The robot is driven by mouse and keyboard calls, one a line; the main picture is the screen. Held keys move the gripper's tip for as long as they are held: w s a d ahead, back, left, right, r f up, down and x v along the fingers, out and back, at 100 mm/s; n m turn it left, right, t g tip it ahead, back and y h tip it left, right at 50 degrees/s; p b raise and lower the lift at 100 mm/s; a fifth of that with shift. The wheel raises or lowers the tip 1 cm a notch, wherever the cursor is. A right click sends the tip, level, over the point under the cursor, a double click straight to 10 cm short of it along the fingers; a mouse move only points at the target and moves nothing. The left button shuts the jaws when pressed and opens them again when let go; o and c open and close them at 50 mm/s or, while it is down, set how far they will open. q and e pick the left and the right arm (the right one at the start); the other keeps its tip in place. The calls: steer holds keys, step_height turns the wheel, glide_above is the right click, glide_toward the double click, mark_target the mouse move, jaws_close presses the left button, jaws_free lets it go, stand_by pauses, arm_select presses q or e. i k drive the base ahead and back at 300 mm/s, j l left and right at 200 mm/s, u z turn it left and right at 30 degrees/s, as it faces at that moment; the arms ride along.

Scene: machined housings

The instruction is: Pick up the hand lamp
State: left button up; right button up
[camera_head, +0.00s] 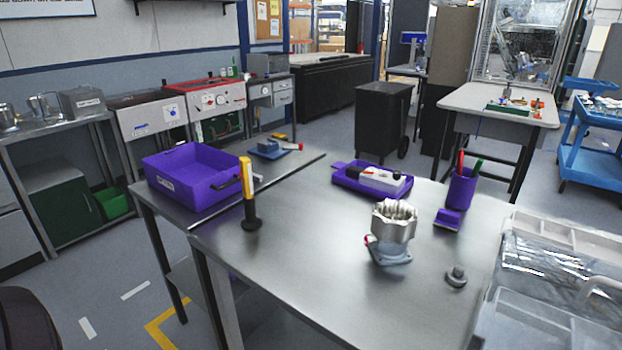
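The hand lamp (248,190) appears to be the slim yellow and black item standing upright near the left edge of the steel table (310,240). Its upper part is yellow and its round base is black. It stands just in front of the purple bin, apart from the other things on the table. Neither of my grippers is in view.
A silver machined housing (394,225) and a small grey part (456,276) stand on the table's right side. Behind are a purple bin (190,200), a purple tray (345,181) and a purple pen cup (461,190). The table between lamp and housing is clear.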

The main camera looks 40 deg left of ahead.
mark_target(251, 223)
steer(key=k+j, duration=0.1)
steer(key=j, duration=0.6)
steer(key=k+j+u, duration=0.15)
steer(key=j, duration=0.55)
